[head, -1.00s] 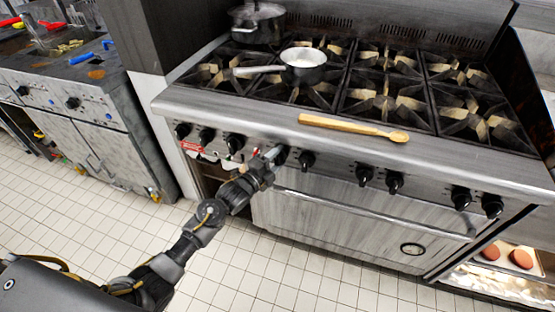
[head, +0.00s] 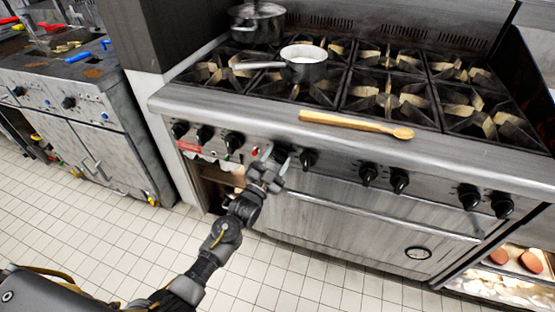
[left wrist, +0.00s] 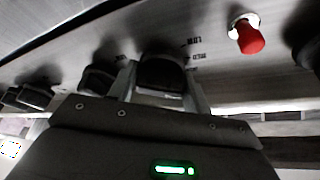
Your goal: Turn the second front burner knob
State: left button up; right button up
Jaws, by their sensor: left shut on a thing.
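A row of black knobs runs along the stove's front panel (head: 340,166). My left gripper (head: 276,154) is at this panel, shut on a black burner knob (left wrist: 161,72) between a red button (head: 255,152) and another black knob (head: 308,158). In the left wrist view the two fingers (left wrist: 163,80) stand on either side of this knob. In the head view the gripper mostly hides it, and its pointer angle cannot be told. My right gripper is in neither view.
A white-filled saucepan (head: 304,70) and a dark lidded pot (head: 258,24) stand on the stove top. A wooden spoon (head: 350,122) lies along its front ledge. An oven handle (head: 375,217) sticks out below the knobs. The tiled floor in front is clear.

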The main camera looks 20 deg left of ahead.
pick_arm(q)
jog(key=shift+n+t+y, duration=0.3)
jog(key=shift+n+y, duration=0.4)
jog(key=shift+n, duration=0.85)
jog(key=shift+n+t+y, duration=0.3)
jog(key=shift+n+y, duration=0.4)
jog(key=shift+n, duration=0.85)
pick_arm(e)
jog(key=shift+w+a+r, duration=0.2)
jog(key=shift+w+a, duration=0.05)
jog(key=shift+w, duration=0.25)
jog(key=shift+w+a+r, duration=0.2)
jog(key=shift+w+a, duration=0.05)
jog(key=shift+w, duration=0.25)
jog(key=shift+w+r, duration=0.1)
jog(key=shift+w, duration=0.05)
pick_arm(q)
jog(key=o, duration=0.9)
jog(key=shift+b, duration=0.3)
jog(key=v, duration=1)
jog(key=shift+s+f+b, duration=0.15)
jog(key=shift+s+b, duration=0.2)
jog(key=shift+b, duration=0.05)
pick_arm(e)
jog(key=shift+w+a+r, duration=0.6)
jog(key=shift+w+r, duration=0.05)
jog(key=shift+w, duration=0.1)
